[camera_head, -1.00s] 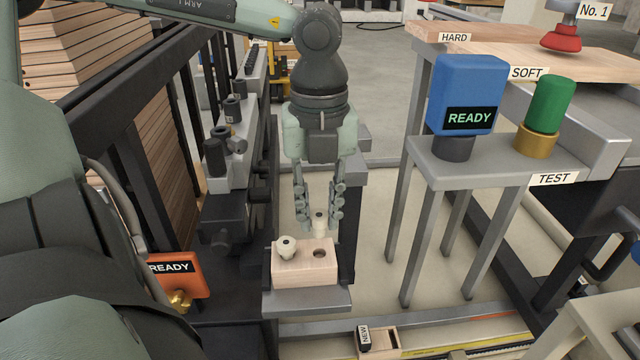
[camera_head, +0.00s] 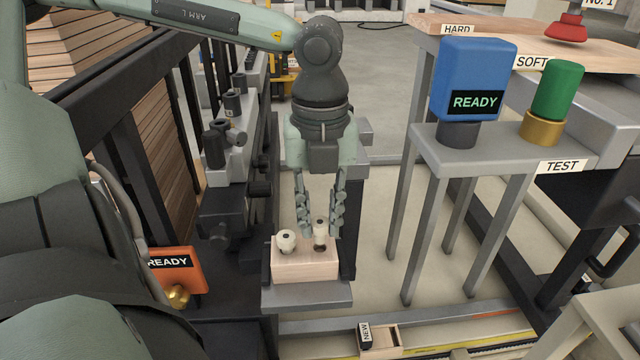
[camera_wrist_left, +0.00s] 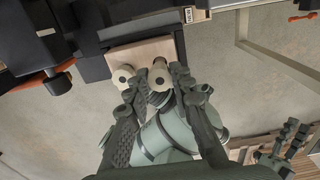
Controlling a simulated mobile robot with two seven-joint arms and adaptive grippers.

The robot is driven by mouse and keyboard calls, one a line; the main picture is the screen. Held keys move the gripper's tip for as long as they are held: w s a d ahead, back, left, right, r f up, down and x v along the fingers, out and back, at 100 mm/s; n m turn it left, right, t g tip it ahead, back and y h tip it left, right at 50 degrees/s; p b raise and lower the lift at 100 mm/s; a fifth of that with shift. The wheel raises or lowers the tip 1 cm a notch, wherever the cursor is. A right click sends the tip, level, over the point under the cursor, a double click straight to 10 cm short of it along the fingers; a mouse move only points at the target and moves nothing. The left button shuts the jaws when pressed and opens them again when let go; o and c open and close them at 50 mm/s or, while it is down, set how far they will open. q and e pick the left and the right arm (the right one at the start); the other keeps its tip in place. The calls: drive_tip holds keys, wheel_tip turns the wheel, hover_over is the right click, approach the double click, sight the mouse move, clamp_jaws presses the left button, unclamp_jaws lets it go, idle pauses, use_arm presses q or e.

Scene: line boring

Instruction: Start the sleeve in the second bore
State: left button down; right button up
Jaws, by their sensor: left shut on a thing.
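A pale wooden block (camera_head: 305,268) sits on a grey ledge. A cream sleeve with a dark centre (camera_head: 286,241) stands in its left bore; it also shows in the left wrist view (camera_wrist_left: 123,74). My left gripper (camera_head: 320,230) points down and is shut on a second cream sleeve (camera_head: 320,242), upright at the right bore. The left wrist view shows this sleeve (camera_wrist_left: 160,75) between the fingertips. Knuckled fingers, apparently my right gripper (camera_wrist_left: 287,142), show at its lower right.
A small wooden tray with a part labelled NEW (camera_head: 364,333) lies below the ledge. An orange READY unit (camera_head: 175,270) is at lower left. A grey TEST stand (camera_head: 500,150) carries a blue READY device (camera_head: 473,85) and a green-topped piece (camera_head: 558,90) at right.

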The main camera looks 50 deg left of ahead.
idle(0.7)
use_arm(q)
drive_tip(key=shift+b, duration=0.5)
drive_tip(key=shift+f+b, duration=0.35)
drive_tip(key=shift+d+f, duration=0.1)
